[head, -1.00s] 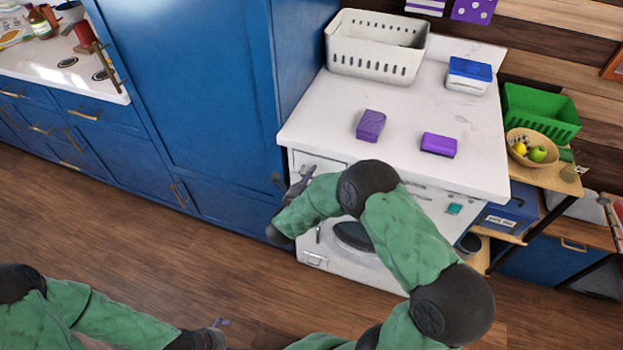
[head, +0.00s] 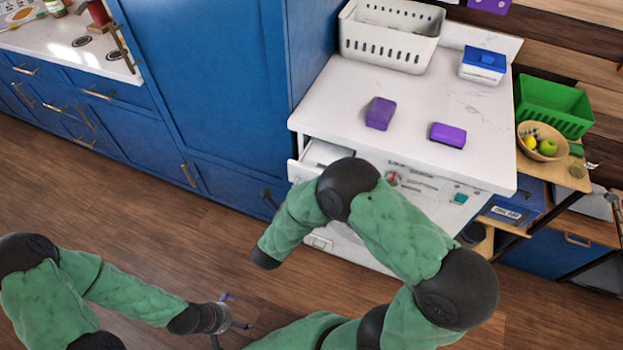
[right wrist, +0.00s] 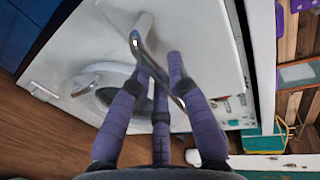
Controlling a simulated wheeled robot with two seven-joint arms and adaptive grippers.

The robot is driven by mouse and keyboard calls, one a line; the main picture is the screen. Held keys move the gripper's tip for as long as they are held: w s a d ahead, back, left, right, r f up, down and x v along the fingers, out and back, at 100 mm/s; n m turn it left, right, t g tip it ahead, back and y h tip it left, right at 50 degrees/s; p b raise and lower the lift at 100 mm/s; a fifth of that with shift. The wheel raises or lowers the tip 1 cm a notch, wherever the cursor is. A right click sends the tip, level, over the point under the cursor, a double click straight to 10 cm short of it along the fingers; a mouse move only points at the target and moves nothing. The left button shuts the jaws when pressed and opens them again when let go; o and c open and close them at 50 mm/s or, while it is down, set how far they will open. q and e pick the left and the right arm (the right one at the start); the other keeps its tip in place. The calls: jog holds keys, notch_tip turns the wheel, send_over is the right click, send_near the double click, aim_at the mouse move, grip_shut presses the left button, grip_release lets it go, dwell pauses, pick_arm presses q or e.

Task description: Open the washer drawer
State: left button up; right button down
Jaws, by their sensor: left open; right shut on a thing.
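The washer (head: 455,200) is white and stands under a marble-look counter. Its drawer (head: 322,153) at the upper left juts out, and its open inside shows in the head view. In the right wrist view, the silver drawer handle (right wrist: 142,38) runs between the purple fingers of my right gripper (right wrist: 160,78), which is shut on it. The white drawer front (right wrist: 195,35) lies behind the fingers. In the head view my right arm hides much of the washer front. My left gripper (head: 232,312) is open and empty, low over the floor, away from the washer.
A tall blue cabinet (head: 215,85) stands left of the washer. On the counter are a white basket (head: 390,45), a blue-lidded box (head: 483,66) and two purple blocks (head: 380,113). A shelf with a green basket (head: 553,103) is at right. Wooden floor (head: 130,205) in front is clear.

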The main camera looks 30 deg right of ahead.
jog(key=shift+s+a, duration=0.1)
jog(key=shift+a, duration=0.05)
jog(key=c, duration=1.2)
grip_release()
jog(key=shift+o, duration=0.2)
jog(key=shift+a, duration=0.1)
jog(key=v, duration=1.1)
jog(key=shift+s+a, duration=0.2)
jog(key=shift+s, duration=0.15)
